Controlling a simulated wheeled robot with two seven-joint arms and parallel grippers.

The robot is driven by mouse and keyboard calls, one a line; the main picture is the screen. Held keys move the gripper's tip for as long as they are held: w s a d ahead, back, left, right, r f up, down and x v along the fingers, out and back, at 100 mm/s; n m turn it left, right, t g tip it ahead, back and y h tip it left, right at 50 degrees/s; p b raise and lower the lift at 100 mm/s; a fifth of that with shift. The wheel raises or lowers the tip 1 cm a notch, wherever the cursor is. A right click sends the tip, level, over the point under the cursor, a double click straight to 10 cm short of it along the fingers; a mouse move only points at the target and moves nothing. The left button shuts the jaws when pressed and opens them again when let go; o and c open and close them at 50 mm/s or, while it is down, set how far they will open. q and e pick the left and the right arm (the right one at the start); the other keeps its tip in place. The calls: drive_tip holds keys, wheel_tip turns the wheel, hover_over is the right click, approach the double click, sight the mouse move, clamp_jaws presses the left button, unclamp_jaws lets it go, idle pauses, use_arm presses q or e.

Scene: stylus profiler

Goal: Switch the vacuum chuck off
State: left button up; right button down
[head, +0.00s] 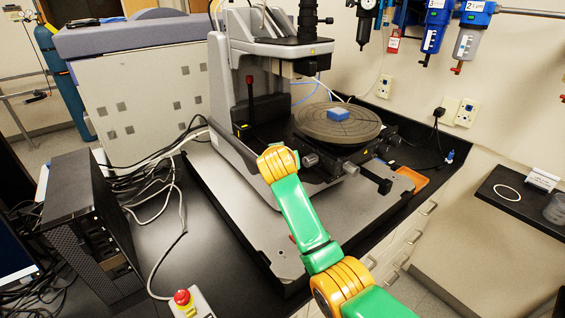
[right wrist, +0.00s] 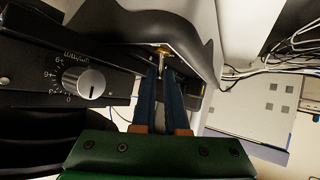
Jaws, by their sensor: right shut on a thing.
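In the head view the stylus profiler (head: 219,85) stands on the bench. Its round grey chuck (head: 352,132) carries a small blue block (head: 338,114). My right arm reaches to the profiler's front, and the arm hides its gripper there. In the right wrist view, the two dark fingers of my right gripper (right wrist: 162,76) are shut on a small metal toggle lever (right wrist: 162,54) with a brass-coloured base. The lever's lower end is hidden between the fingertips. My left gripper is in neither view.
A round silver knob (right wrist: 84,82) with markings sits on the dark panel left of the fingers. In the head view, a black computer tower (head: 85,215), cables and a red emergency-stop button (head: 182,297) are at left. An orange tray (head: 413,180) lies right of the profiler.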

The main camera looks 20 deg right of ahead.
drive_tip(key=shift+w+a+f+n+g, duration=0.15)
drive_tip(key=shift+w+n+g, duration=0.15)
drive_tip(key=shift+g, duration=0.5)
drive_tip(key=shift+f, duration=0.1)
drive_tip(key=c, duration=1.1)
unclamp_jaws()
drive_tip(key=shift+o, duration=0.9)
drive_tip(key=shift+w, duration=0.15)
